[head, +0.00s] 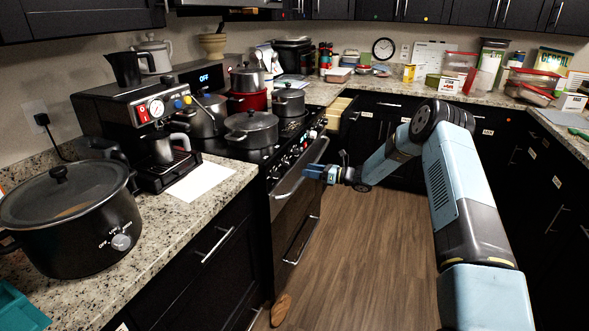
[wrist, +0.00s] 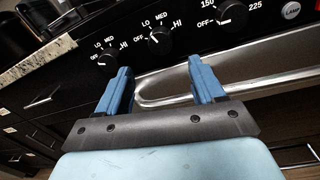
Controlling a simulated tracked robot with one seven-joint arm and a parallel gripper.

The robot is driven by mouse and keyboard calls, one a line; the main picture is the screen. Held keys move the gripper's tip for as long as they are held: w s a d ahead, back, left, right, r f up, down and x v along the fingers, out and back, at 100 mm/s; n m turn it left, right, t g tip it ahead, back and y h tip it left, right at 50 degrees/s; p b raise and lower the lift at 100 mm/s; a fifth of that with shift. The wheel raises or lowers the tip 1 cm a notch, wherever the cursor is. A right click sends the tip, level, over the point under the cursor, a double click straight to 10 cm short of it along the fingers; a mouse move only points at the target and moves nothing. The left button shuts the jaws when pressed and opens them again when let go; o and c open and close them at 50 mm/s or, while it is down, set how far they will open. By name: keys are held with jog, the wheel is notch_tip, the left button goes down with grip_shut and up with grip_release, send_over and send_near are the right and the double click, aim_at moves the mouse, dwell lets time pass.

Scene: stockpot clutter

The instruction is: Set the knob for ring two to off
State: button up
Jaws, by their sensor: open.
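In the wrist view the stove's front panel shows two ring knobs marked OFF, LO, MED and HI: a left knob (wrist: 107,58) and a middle knob (wrist: 160,41). Their pale pointer marks appear to lie toward the left, but exact settings are too small to tell. No ring number is readable, so I cannot tell which is ring two. My gripper (wrist: 163,82) is open and empty, its blue fingers below the knobs and apart from them, near the oven handle. In the head view my gripper (head: 318,172) is in front of the stove (head: 285,195).
An oven knob (wrist: 231,17) marked OFF, 150 and 225 and a LAMP button (wrist: 291,9) are to the right. The oven handle (wrist: 260,62) runs below the knobs. Several pots, including a lidded one (head: 251,131), stand on the stove.

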aim_at(289, 167)
jog(key=x, duration=0.8)
jog(key=shift+f, duration=0.1)
